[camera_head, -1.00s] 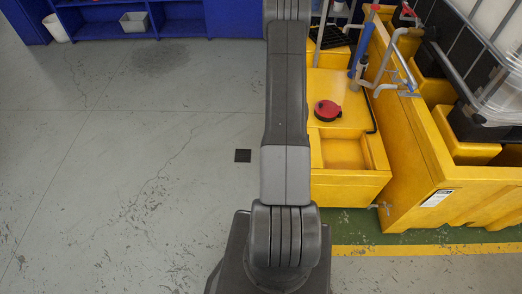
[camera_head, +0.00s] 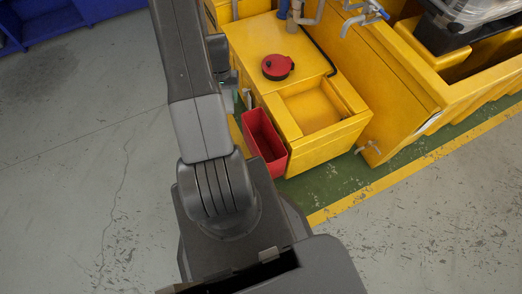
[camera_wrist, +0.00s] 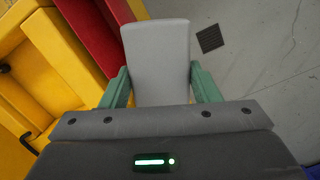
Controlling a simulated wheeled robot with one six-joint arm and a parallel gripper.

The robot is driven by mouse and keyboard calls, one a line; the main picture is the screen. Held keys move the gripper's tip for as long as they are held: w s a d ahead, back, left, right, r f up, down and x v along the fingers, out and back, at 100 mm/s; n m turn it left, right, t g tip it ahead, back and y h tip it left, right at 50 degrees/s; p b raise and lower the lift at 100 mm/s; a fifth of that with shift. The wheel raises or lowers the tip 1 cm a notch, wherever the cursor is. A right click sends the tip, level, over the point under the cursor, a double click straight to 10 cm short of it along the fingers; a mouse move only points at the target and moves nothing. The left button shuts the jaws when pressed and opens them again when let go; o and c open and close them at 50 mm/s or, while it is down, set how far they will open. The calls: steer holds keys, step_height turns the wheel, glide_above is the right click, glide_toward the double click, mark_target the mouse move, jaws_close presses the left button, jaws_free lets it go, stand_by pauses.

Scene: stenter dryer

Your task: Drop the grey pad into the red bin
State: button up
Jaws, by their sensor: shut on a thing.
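The grey pad (camera_wrist: 157,60) is a flat light-grey slab between the two green fingers of my gripper (camera_wrist: 160,88) in the wrist view. My gripper is shut on its sides. The red bin (camera_head: 264,139) stands on the floor against the left side of the yellow unit in the head view. The bin also shows in the wrist view (camera_wrist: 92,36), to the left of the pad and partly hidden by a finger and the pad. In the head view my arm hides the pad and most of the gripper.
The yellow unit (camera_head: 320,145) with a recessed basin stands right of the bin. A red round-lidded object (camera_head: 277,67) sits on top of it. Pipes and a larger yellow tank (camera_head: 400,85) are beyond. A dark floor grate (camera_wrist: 210,39) and open grey floor lie on the other side.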

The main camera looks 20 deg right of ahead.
steer(key=s+d+f+m+b, duration=0.3)
steer(key=s+d+f+b, duration=0.15)
steer(key=d+b, duration=0.25)
steer(key=s+d+f+m+b, duration=0.2)
steer(key=s+d+f+b, duration=0.1)
steer(key=s+d+b, duration=0.4)
step_height(320, 180, down, 6)
steer(key=w+b, duration=0.2)
steer(key=b, duration=0.3)
steer(key=shift+w+a+r+y, duration=0.15)
steer(key=shift+a+y, duration=0.15)
steer(key=shift+a, duration=0.05)
steer(key=o, duration=0.9)
steer(key=shift+o, duration=0.2)
step_height(320, 180, up, 14)
steer(key=w+d+p, duration=0.1)
steer(key=p, duration=0.3)
steer(key=shift+p, duration=0.3)
